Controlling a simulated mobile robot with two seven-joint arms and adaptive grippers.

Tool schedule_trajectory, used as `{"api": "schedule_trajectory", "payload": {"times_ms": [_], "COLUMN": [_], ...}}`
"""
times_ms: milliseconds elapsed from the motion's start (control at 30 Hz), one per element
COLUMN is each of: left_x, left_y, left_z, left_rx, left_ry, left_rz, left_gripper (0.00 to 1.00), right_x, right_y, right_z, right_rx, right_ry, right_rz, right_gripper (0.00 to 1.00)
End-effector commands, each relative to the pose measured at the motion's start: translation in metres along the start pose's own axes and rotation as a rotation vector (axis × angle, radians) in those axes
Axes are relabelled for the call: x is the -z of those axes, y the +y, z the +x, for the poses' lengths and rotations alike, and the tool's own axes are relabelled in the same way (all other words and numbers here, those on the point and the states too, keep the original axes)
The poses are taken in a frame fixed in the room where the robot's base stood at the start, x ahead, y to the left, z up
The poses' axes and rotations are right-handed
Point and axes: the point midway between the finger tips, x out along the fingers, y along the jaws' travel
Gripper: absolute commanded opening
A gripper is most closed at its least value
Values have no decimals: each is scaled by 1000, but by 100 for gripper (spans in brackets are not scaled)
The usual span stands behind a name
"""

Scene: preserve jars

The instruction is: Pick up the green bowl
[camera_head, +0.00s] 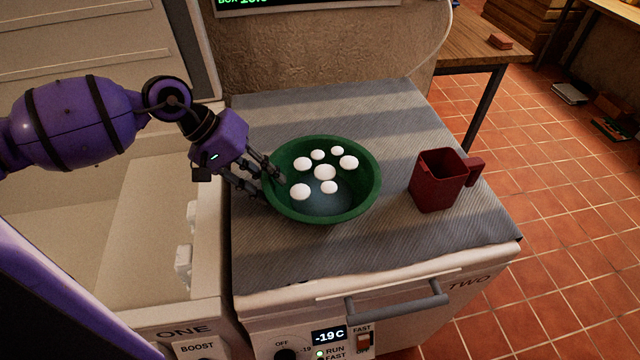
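The green bowl (367,197) stands upright on the grey cloth, with several white egg-like rounded objects (325,172) inside it. My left gripper (272,187) is at the bowl's left rim. Its fingers are spread apart, one reaching over the rim to the inside and the other along the outside. Contact between the fingertips and the bowl wall is hard to make out. My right gripper is not in view.
A dark red mug (437,181) stands right of the bowl, handle to the right. The grey cloth (390,255) covers a closed chest labelled TWO. An open white chest (110,270) labelled ONE is at left. Cloth is clear in front of and behind the bowl.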

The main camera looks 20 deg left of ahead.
Motion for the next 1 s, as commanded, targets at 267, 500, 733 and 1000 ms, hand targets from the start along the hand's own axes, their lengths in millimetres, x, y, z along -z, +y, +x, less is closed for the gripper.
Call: {"api": "schedule_trajectory", "payload": {"times_ms": [267, 500, 733, 1000], "left_x": [2, 2, 2, 2], "left_y": [7, 3, 2, 3], "left_z": [36, 57, 58, 57], "left_rx": [-7, -2, -1, -1], "left_ry": [1, 2, 1, 1], "left_rz": [2, -1, -1, -1], "left_gripper": [26, 26, 19, 0], "right_x": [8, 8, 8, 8], "right_y": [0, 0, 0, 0], "right_z": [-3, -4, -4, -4], "right_rx": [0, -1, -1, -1], "right_ry": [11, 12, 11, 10], "right_rz": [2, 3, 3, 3], "right_gripper": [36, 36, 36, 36]}}
